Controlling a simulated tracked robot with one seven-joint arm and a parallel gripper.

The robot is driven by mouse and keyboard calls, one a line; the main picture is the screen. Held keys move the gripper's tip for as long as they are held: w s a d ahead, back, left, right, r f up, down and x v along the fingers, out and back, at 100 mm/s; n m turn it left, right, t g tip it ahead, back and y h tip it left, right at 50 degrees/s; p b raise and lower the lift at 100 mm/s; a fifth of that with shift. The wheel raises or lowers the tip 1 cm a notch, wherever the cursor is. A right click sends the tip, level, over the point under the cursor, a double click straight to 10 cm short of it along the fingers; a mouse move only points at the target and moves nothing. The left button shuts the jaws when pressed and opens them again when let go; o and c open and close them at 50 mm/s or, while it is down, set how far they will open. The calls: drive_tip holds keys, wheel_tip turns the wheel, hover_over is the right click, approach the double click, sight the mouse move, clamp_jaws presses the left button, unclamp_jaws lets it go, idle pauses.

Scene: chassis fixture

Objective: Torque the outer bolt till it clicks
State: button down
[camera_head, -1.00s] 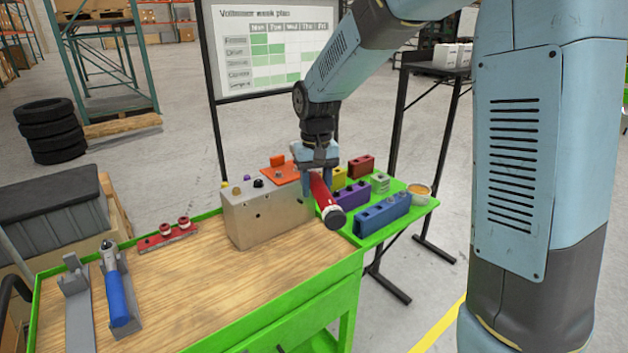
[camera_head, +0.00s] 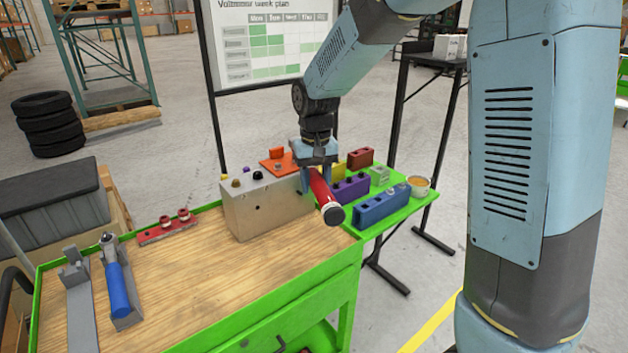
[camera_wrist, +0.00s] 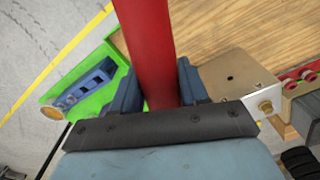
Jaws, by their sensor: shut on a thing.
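My gripper (camera_head: 318,176) is shut around a red cylindrical tool (camera_head: 324,196) with a dark round end that points toward the head camera. The red shaft also runs between the fingers in the wrist view (camera_wrist: 147,45). The grey metal block (camera_head: 270,212) stands at the bench's right end, just left of my gripper. Small knob-like heads, one dark (camera_head: 257,175), sit on its top. In the wrist view a brass-coloured bolt head (camera_wrist: 265,106) shows on the block's near corner. The tool's far end is hidden behind my gripper, so contact with a bolt cannot be told.
A blue-handled tool (camera_head: 118,289) lies in a grey holder at the bench's left. The bench's middle is clear.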

drive_tip(key=shift+f, duration=0.3)
idle(0.4)
drive_tip(key=shift+s+a+m, duration=0.2)
drive_tip(key=shift+a+m, duration=0.7)
drive_tip(key=shift+a, duration=0.75)
idle(0.7)
drive_tip(key=shift+r, duration=1.05)
idle(0.7)
wheel_tip(320, 180, up, 5)
drive_tip(key=shift+f, duration=0.1)
idle(0.9)
idle(0.5)
